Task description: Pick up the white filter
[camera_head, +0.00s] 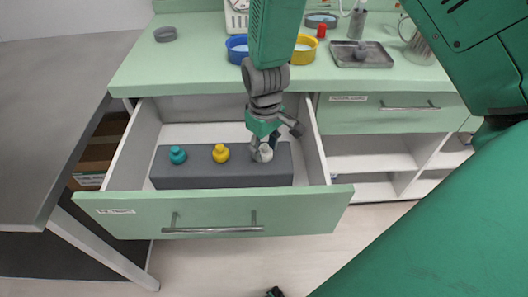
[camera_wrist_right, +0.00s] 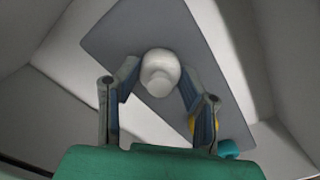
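The white filter (camera_head: 265,153) sits at the right end of a dark grey block (camera_head: 222,176) inside an open drawer. My right gripper (camera_head: 267,150) reaches down over it and partly hides it in the head view. In the right wrist view the white filter (camera_wrist_right: 160,72) lies between the tips of my right gripper (camera_wrist_right: 158,78). The fingers are spread around it, with narrow gaps showing beside it.
A yellow filter (camera_head: 220,153) and a teal filter (camera_head: 178,155) stand left on the same block. The drawer front (camera_head: 213,217) and side walls surround them. The counter above holds a blue bowl (camera_head: 237,48), a yellow bowl (camera_head: 304,50) and a metal tray (camera_head: 360,59).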

